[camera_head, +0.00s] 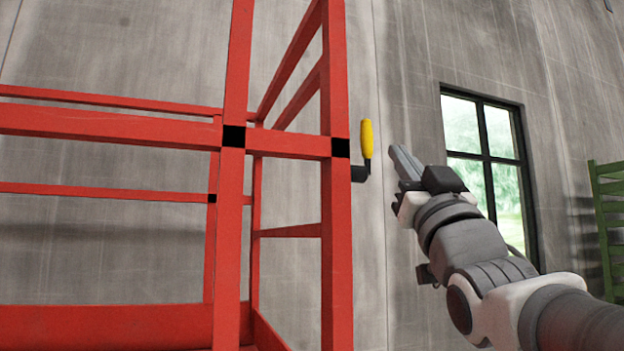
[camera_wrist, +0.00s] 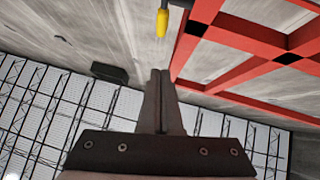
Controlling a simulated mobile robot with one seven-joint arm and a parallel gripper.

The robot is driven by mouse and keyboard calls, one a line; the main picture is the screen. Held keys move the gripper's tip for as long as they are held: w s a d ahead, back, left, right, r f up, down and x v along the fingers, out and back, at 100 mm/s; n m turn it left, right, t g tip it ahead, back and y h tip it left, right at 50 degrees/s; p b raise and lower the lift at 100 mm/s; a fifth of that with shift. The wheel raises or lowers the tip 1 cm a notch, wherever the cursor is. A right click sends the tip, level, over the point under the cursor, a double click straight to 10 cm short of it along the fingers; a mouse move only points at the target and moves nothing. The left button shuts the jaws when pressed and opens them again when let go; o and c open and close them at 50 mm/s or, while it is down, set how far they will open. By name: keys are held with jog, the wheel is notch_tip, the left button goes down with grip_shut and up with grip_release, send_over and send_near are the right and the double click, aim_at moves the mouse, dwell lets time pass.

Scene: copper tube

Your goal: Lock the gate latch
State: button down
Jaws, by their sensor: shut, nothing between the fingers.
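The gate latch (camera_head: 366,140) has a yellow grip and a black crank base fixed to the right side of a red post. Its yellow grip stands upright in the head view. The latch also shows at the top of the wrist view (camera_wrist: 162,22), beside the red frame. The red gate frame (camera_head: 337,240) fills the left and middle of the head view. My gripper (camera_head: 400,152) is to the right of the latch, apart from it, with its fingers pointing up and left. The fingers are together and empty, as the wrist view also shows (camera_wrist: 160,75).
A grey concrete wall (camera_head: 400,50) stands behind. A dark-framed window (camera_head: 487,160) is behind my arm at right. A green slatted object (camera_head: 608,215) stands at the far right edge.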

aim_at(366, 128)
jog(key=p+x, duration=0.1)
jog(key=x, duration=0.2)
jog(key=w+f+p+x, duration=0.1)
jog(key=p+x, duration=0.1)
jog(key=x, duration=0.2)
jog(key=p+x, duration=0.2)
jog(key=x, duration=0.2)
jog(key=shift+w+a, duration=0.15)
jog(key=shift+w, duration=0.25)
jog(key=shift+w+f, duration=0.1)
jog(key=shift+w, duration=0.4)
jog(key=shift+a, duration=0.2)
